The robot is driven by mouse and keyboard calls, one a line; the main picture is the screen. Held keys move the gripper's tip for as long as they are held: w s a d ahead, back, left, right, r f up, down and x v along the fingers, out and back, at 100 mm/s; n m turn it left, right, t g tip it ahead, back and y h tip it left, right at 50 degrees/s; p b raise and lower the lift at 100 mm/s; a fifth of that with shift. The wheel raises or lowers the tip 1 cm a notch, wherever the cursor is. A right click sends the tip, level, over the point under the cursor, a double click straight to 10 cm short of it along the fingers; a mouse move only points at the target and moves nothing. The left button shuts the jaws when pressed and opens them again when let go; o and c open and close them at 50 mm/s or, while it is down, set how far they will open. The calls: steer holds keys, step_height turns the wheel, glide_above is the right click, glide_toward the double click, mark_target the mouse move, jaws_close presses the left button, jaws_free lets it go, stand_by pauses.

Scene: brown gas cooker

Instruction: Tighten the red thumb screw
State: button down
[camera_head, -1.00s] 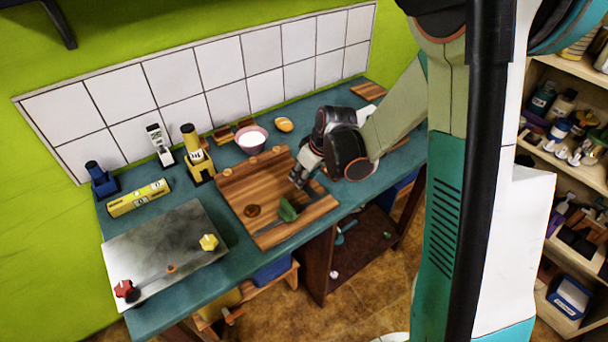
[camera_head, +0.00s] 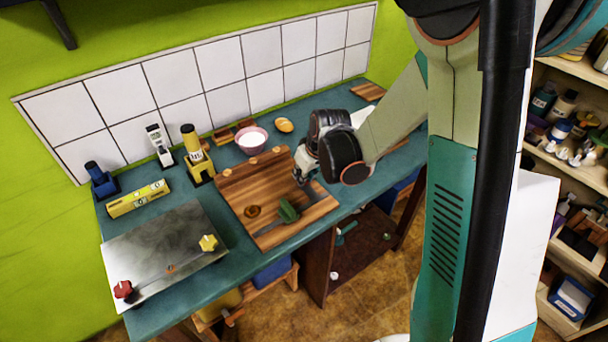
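The red thumb screw (camera_head: 123,289) sits at the front left corner of a grey metal plate (camera_head: 150,245) on the bench. A yellow thumb screw (camera_head: 208,243) sits at the plate's right side, and a small orange piece (camera_head: 170,269) lies between the two. My gripper (camera_head: 303,181) is over the right part of the wooden board, well to the right of the plate and apart from the red screw. Its fingers are small and partly hidden by my wrist, so I cannot tell whether they are open or shut.
The wooden board (camera_head: 240,190) carries a green-handled tool (camera_head: 288,212). Behind stand a pink bowl (camera_head: 251,139), a yellow device (camera_head: 197,160), a yellow level (camera_head: 138,199) and a blue device (camera_head: 101,180). The teal bench top (camera_head: 190,302) is clear in front of the plate.

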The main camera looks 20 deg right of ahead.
steer(key=m+h, duration=0.1)
steer(key=m, duration=0.3)
steer(key=shift+a+m+h+b, duration=0.2)
steer(key=shift+m+h+b, duration=0.1)
steer(key=shift+h+b, duration=0.1)
steer(key=m+h, duration=0.1)
steer(key=m, duration=0.2)
steer(key=shift+m, duration=0.3)
steer(key=m, duration=0.1)
steer(key=m+g+h, duration=0.1)
steer(key=m, duration=0.1)
steer(key=shift+a+m+h+b, duration=0.15)
steer(key=shift+m+h+b, duration=0.15)
steer(key=shift+b, duration=0.1)
steer(key=shift+w+m+g+h, duration=0.1)
steer(key=shift+m+g+h, duration=0.4)
steer(key=shift+m, duration=1.3)
steer(key=c, duration=1.6)
jaws_free()
